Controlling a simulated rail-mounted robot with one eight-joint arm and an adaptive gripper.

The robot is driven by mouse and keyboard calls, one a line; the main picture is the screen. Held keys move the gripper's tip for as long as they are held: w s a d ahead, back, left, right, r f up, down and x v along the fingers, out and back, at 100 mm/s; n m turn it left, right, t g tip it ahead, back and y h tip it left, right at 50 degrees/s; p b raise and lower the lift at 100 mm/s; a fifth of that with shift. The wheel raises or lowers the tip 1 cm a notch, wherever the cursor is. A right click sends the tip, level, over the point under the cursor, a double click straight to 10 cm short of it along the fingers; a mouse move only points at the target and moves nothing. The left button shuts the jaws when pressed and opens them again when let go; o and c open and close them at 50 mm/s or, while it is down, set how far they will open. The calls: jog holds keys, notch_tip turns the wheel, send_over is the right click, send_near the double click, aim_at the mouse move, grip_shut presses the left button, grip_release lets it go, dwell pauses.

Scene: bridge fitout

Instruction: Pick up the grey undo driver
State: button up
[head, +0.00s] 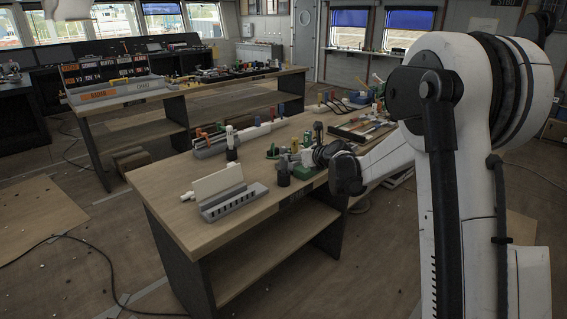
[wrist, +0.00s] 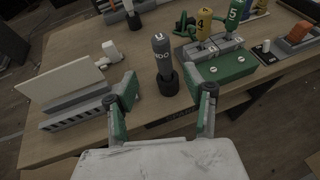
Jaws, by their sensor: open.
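In the head view the driver (head: 284,165) is small, left of my gripper. My gripper (wrist: 161,81) is open and empty. In the wrist view its two green-padded fingers appear on either side below the driver, apart from it. In the head view my gripper (head: 332,160) is over the table's front edge, its fingertips hard to make out.
Right of the driver is a green block (wrist: 232,66) with yellow and green numbered handles. Left is a grey slotted rack (wrist: 75,112) with a white board and a white peg (wrist: 111,50). Another dark holder (wrist: 133,20) stands behind. Bare tabletop lies around the driver.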

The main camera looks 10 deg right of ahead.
send_over(285, 169)
jog(key=s, duration=0.3)
notch_tip(285, 169, down, 3)
jog(key=w, duration=0.1)
jog(key=w+f, duration=0.2)
jog(key=shift+w+b, duration=0.3)
jog(key=shift+w, duration=0.1)
jog(key=shift+w+a+f, duration=0.1)
jog(key=shift+w+f, duration=0.05)
jog(key=shift+w, duration=0.25)
grip_shut()
